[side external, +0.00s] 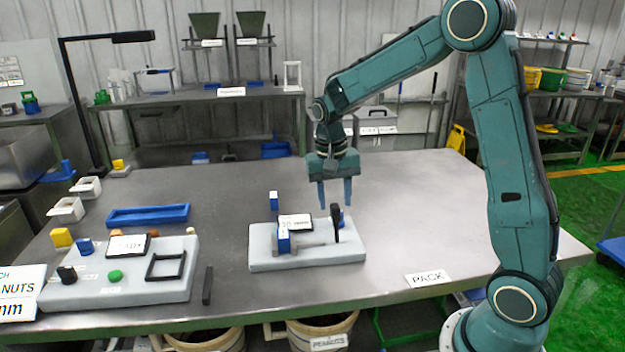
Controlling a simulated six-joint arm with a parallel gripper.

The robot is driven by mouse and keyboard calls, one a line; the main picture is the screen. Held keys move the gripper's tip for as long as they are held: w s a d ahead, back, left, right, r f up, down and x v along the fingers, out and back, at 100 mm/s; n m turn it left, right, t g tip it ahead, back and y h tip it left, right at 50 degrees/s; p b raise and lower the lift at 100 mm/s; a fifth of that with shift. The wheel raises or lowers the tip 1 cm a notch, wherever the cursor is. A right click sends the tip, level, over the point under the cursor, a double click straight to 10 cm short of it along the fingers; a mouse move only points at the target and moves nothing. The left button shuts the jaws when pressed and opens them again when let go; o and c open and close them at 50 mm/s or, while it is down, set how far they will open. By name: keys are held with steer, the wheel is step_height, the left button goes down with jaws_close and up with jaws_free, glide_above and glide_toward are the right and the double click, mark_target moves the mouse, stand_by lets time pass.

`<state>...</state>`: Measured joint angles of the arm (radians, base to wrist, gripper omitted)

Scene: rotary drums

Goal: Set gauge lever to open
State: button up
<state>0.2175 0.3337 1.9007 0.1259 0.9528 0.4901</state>
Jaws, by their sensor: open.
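The gauge is a pale grey block (262,258) on the metal table, with a small display (296,222), a blue part (284,243) at its front and a grey bar across its top. A black lever (336,224) stands roughly upright at the right end of that bar. Another blue part (346,220) shows behind the lever. My gripper (335,206) is open and empty, with its blue fingers pointing down. In the picture the fingertips are at the height of the lever's top, to either side of it. I cannot tell whether they touch it.
A grey control panel (205,290) with a green button (115,275) and a black frame (165,266) stands at left. A blue tray (148,215) lies behind it. A small blue-and-white item (274,201) stands behind the gauge. The table right of the gauge is mostly clear.

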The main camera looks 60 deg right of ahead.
mark_target(336, 206)
steer(key=shift+s+d+f, duration=0.15)
steer(key=shift+f, duration=1.5)
jaws_close()
